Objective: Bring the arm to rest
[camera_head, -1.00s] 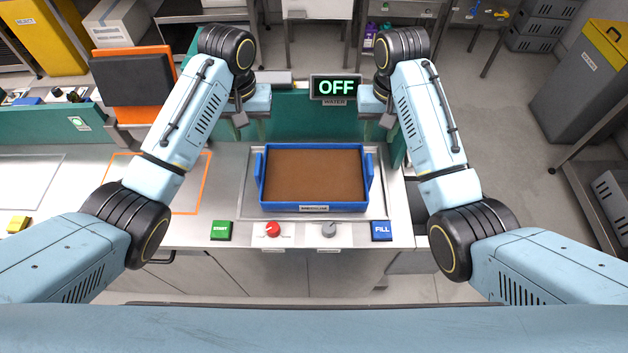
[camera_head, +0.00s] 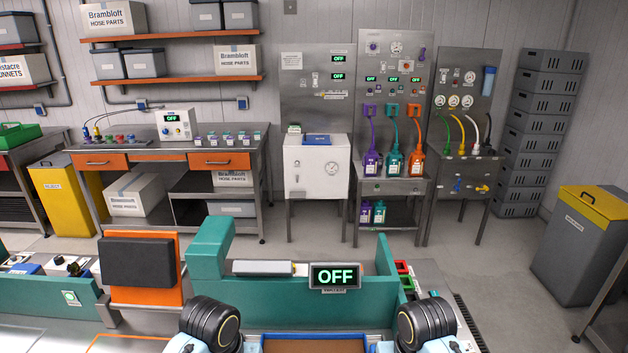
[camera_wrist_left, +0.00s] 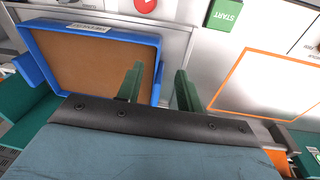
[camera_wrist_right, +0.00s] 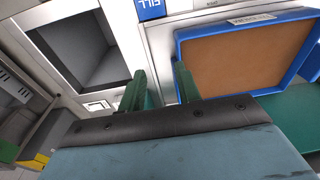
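Both my arms show only as dark joints at the bottom of the head view, and their grippers are out of that view. In the head view only the tray's far edge (camera_head: 312,336) shows.
A green housing (camera_head: 300,300) with an OFF display (camera_head: 335,276) stands behind the tray. An orange-framed dark panel (camera_head: 137,262) stands to its left. Further back are a workbench (camera_head: 165,150), a white cabinet (camera_head: 317,170), stacked grey crates (camera_head: 535,130) and a grey bin (camera_head: 580,240). Open floor lies between.

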